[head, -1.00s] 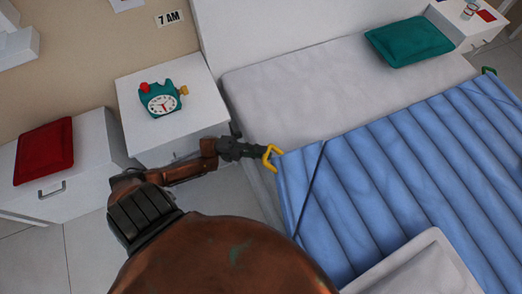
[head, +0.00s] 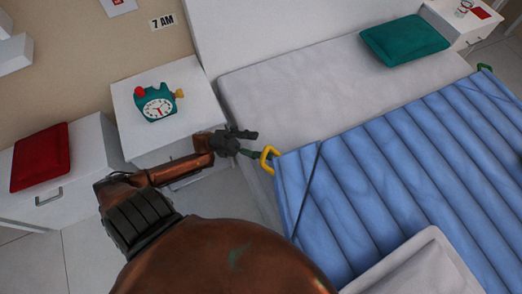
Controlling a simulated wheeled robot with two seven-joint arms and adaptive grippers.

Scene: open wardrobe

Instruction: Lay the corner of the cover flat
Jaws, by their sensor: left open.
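The blue striped cover (head: 400,170) lies over the lower part of the bed. Its near left corner carries a yellow handle loop (head: 267,160), at the mattress edge. The corner lies on the bed with a dark line running across the cover beside it. My left gripper (head: 256,144) is open, just left of the yellow loop; its fingers are spread apart, one close to the loop. Whether that finger touches the loop I cannot tell. A green loop (head: 485,68) marks the cover's far corner. My right gripper is out of view.
The bare grey mattress (head: 300,85) lies beyond the cover, with a teal pillow (head: 405,40) on it. A red cushion (head: 40,155) lies on a white cabinet. A pale padded item (head: 415,268) is at the bottom.

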